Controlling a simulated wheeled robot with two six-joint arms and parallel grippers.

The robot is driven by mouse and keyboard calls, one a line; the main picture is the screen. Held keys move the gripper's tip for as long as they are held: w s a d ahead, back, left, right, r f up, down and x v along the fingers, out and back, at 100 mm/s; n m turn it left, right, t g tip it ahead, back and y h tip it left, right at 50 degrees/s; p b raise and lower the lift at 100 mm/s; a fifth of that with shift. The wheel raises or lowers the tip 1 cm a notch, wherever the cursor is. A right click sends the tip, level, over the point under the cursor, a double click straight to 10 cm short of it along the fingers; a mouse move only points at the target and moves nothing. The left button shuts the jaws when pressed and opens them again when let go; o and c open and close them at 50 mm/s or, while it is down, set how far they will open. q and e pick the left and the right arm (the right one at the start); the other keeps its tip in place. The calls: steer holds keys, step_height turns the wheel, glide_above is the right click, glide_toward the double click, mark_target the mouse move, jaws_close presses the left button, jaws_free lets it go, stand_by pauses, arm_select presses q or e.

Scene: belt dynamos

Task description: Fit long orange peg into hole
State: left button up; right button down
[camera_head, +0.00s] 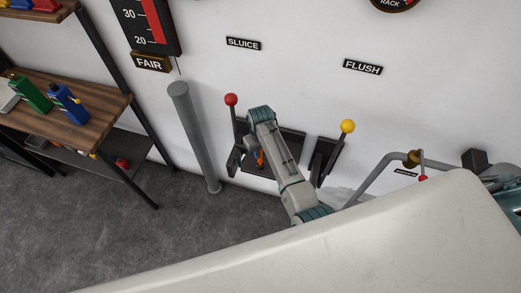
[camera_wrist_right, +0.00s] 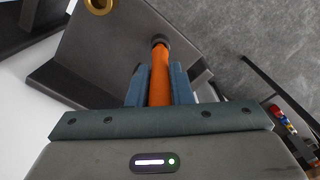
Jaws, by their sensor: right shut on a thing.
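The long orange peg (camera_wrist_right: 160,80) is held between the two blue-grey fingers of my right gripper (camera_wrist_right: 158,85) in the right wrist view. Its far end meets a dark round piece (camera_wrist_right: 160,41) at the edge of a dark grey panel (camera_wrist_right: 110,45). I cannot tell whether that piece is the peg's tip or a hole's collar. A brass ring (camera_wrist_right: 98,4) sits on the panel, left of the peg's end. In the head view a bit of the orange peg (camera_head: 261,160) shows beside my right arm, in front of the dark wall panel (camera_head: 290,145). My left gripper is not in view.
A red-knobbed lever (camera_head: 231,100) stands left of my right arm and a yellow-knobbed lever (camera_head: 347,127) right of it. A grey post (camera_head: 193,135) stands further left. A wooden shelf (camera_head: 95,100) holds green and blue items. A bent grey pipe (camera_head: 375,175) is at right.

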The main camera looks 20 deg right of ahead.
steer(key=shift+f, duration=0.15)
steer(key=c, duration=1.2)
jaws_free()
step_height(320, 180, up, 10)
steer(key=b, duration=0.2)
steer(key=shift+f+b, duration=0.2)
steer(key=shift+b, duration=0.2)
steer(key=shift+r, duration=0.65)
